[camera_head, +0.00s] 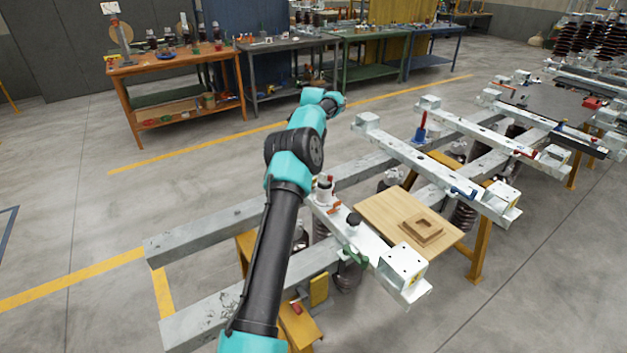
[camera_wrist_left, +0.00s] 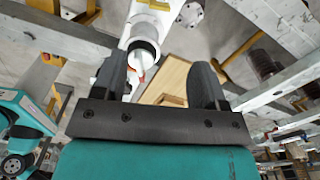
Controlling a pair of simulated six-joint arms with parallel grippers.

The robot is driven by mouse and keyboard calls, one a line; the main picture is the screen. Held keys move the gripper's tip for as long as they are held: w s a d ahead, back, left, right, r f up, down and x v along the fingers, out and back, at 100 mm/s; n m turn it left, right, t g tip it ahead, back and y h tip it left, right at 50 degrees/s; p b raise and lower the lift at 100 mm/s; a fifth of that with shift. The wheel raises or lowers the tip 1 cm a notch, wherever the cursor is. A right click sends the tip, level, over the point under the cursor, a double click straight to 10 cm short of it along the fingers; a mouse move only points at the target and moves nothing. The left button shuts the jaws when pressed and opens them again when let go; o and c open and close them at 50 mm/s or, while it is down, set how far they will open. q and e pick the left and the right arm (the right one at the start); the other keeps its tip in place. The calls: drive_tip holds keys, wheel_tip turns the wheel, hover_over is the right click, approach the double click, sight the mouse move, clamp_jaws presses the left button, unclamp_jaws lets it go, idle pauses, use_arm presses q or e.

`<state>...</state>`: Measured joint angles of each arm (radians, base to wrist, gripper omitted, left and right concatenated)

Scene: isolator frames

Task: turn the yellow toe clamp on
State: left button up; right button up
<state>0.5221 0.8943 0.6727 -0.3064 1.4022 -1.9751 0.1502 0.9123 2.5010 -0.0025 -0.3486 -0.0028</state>
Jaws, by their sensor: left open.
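My left gripper (camera_wrist_left: 158,68) is open, its two dark fingers spread apart in the left wrist view. Between them, nearer the left finger, is a white post with a dark ring and a thin red-marked pin (camera_wrist_left: 141,62). I cannot tell whether a finger touches it. My right gripper is not in view.
A wooden board (camera_head: 385,211) with a small wooden block lies across the near frame beams (camera_head: 205,230). A white crossbar (camera_head: 345,235) carries a black knob (camera_head: 353,220) and a green part (camera_head: 355,257). More crossbars stand to the right. Workbenches (camera_head: 180,65) line the back; floor at left is clear.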

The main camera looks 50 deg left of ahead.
use_arm(q)
wheel_tip(320, 180, down, 16)
drive_tip(key=shift+r, duration=0.2)
idle(0.4)
drive_tip(key=c, duration=0.9)
